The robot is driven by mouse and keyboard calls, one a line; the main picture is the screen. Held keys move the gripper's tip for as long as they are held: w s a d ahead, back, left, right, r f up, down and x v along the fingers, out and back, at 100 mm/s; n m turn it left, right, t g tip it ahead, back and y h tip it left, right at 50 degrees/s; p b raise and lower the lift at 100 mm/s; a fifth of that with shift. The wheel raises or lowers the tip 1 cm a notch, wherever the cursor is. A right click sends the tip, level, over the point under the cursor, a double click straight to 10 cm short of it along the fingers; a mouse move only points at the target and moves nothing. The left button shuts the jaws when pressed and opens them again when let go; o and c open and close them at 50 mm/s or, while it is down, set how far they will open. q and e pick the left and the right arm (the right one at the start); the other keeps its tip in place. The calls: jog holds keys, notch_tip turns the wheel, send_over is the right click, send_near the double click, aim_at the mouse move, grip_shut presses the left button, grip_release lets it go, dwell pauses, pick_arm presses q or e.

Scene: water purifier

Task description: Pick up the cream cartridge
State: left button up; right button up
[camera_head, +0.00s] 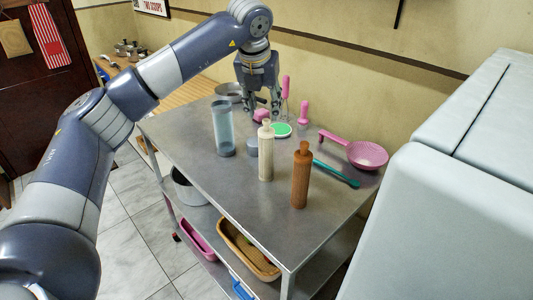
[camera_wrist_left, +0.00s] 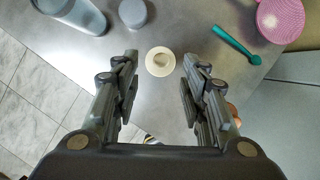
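The cream cartridge (camera_head: 266,155) stands upright on the grey metal table, with a narrow neck on top. In the left wrist view I look down on its round top (camera_wrist_left: 160,62), which lies between and just beyond my fingertips. My left gripper (camera_head: 261,112) points down, with its fingers apart and nothing between them. In the head view the fingertips show at about the top of the cartridge; the left wrist view shows the two open fingers (camera_wrist_left: 158,95). I see no contact. My right gripper is not in view.
A brown cartridge (camera_head: 301,178) stands to the right and nearer. A clear blue-grey cylinder (camera_head: 223,130) and a grey round cap (camera_head: 252,148) are to the left. A teal spoon (camera_head: 338,174) and pink strainer (camera_head: 367,155) lie right. Pink-handled utensils stand behind.

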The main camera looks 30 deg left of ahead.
aim_at(266, 119)
pick_arm(q)
jog(key=p+x, duration=0.1)
jog(key=x, duration=0.3)
jog(key=shift+w+f, duration=0.15)
jog(key=shift+f, duration=0.1)
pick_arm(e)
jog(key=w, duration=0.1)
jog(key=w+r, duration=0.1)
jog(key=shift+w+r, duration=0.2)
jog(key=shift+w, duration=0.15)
pick_arm(q)
jog(key=shift+c, duration=0.2)
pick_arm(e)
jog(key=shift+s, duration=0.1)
pick_arm(q)
grip_shut()
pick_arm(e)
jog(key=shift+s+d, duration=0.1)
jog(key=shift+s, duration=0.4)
pick_arm(q)
jog(key=shift+r, duration=0.1)
